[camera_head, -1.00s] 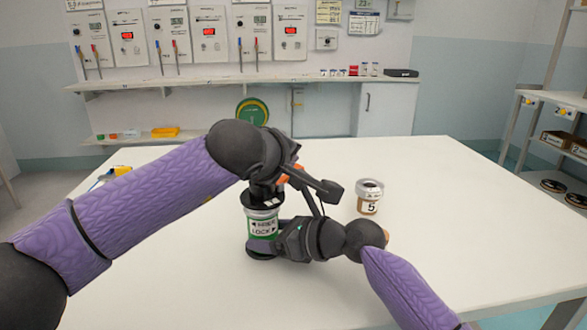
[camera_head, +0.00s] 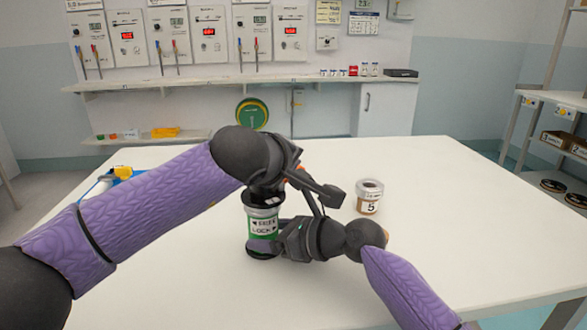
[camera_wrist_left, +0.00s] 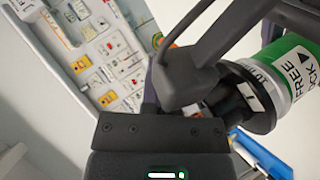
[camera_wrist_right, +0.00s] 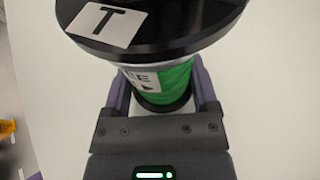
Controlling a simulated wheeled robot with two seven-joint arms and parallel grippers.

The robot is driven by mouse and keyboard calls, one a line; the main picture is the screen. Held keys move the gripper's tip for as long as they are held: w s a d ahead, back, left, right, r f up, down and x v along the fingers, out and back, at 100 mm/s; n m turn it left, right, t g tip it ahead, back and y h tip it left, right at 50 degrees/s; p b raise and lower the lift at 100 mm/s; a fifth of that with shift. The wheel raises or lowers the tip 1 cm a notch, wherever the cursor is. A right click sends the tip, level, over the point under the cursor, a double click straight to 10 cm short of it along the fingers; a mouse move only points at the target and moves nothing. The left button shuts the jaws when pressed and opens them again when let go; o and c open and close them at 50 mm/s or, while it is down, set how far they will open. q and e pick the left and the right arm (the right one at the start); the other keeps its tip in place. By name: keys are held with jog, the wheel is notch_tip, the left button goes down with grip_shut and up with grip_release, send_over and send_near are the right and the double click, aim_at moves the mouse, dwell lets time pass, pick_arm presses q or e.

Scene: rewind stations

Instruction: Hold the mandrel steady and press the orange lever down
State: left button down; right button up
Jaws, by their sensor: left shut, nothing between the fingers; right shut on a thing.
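The mandrel (camera_head: 262,228) stands upright on the white table, with a black top, black base and a green FREE/LOCK band. It also shows in the left wrist view (camera_wrist_left: 297,82) and in the right wrist view (camera_wrist_right: 172,78), with a "T" label on its black top. My right gripper (camera_head: 285,240) is shut on its green body from the right, one finger on each side. My left gripper (camera_head: 264,195) is shut and empty, at the mandrel's top. Its contact there is hidden. I cannot clearly make out the orange lever; only small orange patches show near my left wrist.
A blue and yellow item (camera_head: 118,174) lies at the table's left edge, partly behind my left arm. The table's right side is clear.

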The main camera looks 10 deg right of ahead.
pick_arm(q)
jog(key=shift+d+f, duration=0.15)
jog(key=shift+f, duration=0.45)
pick_arm(e)
jog(key=shift+s+a+f, duration=0.1)
pick_arm(q)
jog(key=shift+d+f, duration=0.3)
jog(key=shift+f, duration=0.1)
pick_arm(e)
jog(key=shift+a+r, duration=0.15)
jog(key=shift+r, duration=0.05)
dwell(0.4)
pick_arm(q)
jog(key=shift+r, duration=0.15)
jog(key=shift+s+a+r, duration=0.1)
jog(key=shift+a+r, duration=0.2)
jog(key=shift+r, duration=0.35)
jog(key=shift+s+a+r, duration=0.1)
jog(key=shift+a+r, duration=0.2)
jog(key=shift+r, duration=0.3)
pick_arm(e)
jog(key=shift+f, duration=0.1)
jog(key=shift+d, duration=0.2)
pick_arm(q)
jog(key=r, duration=0.1)
jog(key=a+r, duration=0.1)
jog(key=r, duration=0.1)
jog(key=s+r, duration=0.1)
jog(key=shift+a+r, duration=0.4)
